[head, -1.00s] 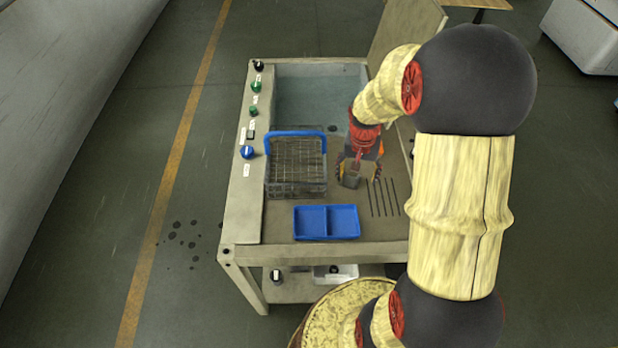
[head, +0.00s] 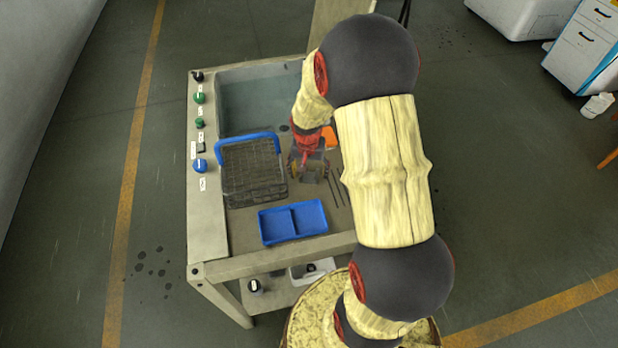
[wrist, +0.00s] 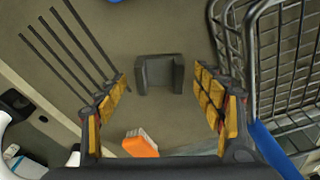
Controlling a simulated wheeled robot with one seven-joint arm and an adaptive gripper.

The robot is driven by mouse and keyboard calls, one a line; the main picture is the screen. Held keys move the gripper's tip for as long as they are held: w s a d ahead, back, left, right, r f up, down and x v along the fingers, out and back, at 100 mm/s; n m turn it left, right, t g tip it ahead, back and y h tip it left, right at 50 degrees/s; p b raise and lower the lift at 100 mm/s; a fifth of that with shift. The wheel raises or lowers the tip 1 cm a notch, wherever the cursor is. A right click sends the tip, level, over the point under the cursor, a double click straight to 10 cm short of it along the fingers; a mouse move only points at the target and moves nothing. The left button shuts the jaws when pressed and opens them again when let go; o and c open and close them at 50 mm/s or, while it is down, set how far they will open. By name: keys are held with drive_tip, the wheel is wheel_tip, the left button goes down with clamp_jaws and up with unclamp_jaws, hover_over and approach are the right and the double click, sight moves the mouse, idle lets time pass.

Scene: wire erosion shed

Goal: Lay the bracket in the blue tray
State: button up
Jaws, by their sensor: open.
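The bracket (wrist: 158,75) is a dark U-shaped block. In the wrist view it lies on the brown worktop, with its opening toward the bottom of the picture. My gripper (wrist: 165,95) is open and empty, with one finger to each side of the bracket and a gap on both sides. In the head view my gripper (head: 311,176) is low over the worktop, right of the wire basket; I cannot make out the bracket clearly there. The blue tray (head: 274,226) has two empty compartments and sits at the front of the worktop.
The wire basket (head: 252,178) with a blue handle stands close by my gripper; it also shows in the wrist view (wrist: 288,60). Several thin dark rods (wrist: 75,50) lie on the other side. An orange-and-white item (wrist: 140,144) lies near. A water basin (head: 260,103) is behind.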

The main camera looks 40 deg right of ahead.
drive_tip(key=shift+f, duration=0.35)
drive_tip(key=shift+c, duration=1.1)
drive_tip(key=shift+r, duration=0.1)
drive_tip(key=c, duration=1.5)
clamp_jaws()
drive_tip(key=shift+w, duration=0.1)
